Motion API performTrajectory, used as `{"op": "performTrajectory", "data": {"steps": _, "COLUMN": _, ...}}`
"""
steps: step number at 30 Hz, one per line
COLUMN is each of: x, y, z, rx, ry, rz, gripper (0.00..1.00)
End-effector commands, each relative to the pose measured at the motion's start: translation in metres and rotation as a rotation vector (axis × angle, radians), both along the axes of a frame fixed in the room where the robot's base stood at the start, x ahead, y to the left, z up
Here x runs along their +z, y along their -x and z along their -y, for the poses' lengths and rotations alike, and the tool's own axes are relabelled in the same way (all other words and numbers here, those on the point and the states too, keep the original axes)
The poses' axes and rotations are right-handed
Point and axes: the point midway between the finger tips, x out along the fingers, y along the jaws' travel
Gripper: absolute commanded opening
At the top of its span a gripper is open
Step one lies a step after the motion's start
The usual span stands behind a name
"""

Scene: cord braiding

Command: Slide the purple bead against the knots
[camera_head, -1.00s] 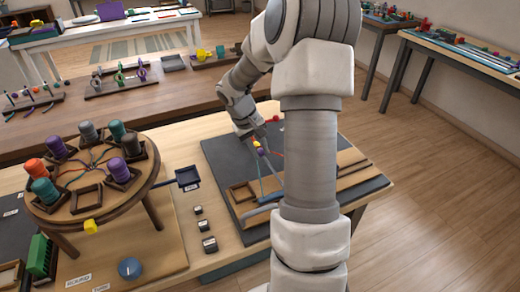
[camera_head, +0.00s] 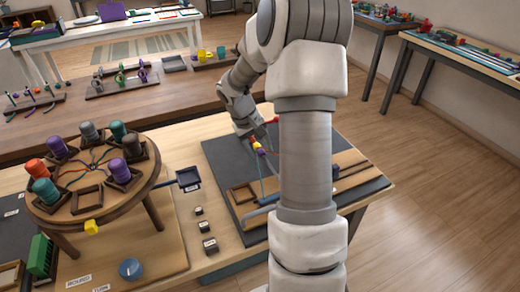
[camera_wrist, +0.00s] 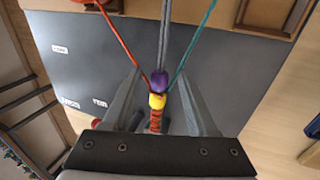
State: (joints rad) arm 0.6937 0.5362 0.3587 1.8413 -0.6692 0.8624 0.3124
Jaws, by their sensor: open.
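The purple bead (camera_wrist: 160,82) sits on the grey cord (camera_wrist: 166,35), right at the yellow bead (camera_wrist: 156,101); I cannot tell a gap between them. The orange-red knots (camera_wrist: 155,122) lie on the near side of the yellow bead. An orange cord (camera_wrist: 120,40) and a teal cord (camera_wrist: 195,45) run beside the purple bead and meet near the yellow one. My gripper (camera_wrist: 160,74) is open, one finger on each side of the beads, apart from them. In the head view the purple bead (camera_head: 261,152) shows just below my gripper (camera_head: 260,142).
The beads are over a dark board (camera_head: 222,165) with wooden strips and a square wooden frame (camera_head: 243,192). A round stand (camera_head: 92,205) with several coloured spools is at left, and a small dark tray (camera_head: 188,178) lies between. Floor at right is clear.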

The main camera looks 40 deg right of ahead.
Motion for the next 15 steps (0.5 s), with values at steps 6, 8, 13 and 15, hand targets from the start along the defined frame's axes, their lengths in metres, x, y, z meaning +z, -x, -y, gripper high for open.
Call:
{"op": "performTrajectory", "data": {"steps": 6, "x": 0.027, "y": -0.003, "z": -0.007, "rx": 0.002, "ry": 0.003, "rz": 0.004, "gripper": 0.58}}
{"op": "performTrajectory", "data": {"steps": 8, "x": 0.040, "y": -0.004, "z": -0.011, "rx": 0.001, "ry": 0.004, "rz": 0.006, "gripper": 0.58}}
{"op": "performTrajectory", "data": {"steps": 13, "x": 0.080, "y": -0.007, "z": -0.024, "rx": 0.002, "ry": 0.003, "rz": 0.005, "gripper": 0.58}}
{"op": "performTrajectory", "data": {"steps": 15, "x": 0.097, "y": -0.009, "z": -0.030, "rx": 0.002, "ry": 0.003, "rz": 0.005, "gripper": 0.58}}
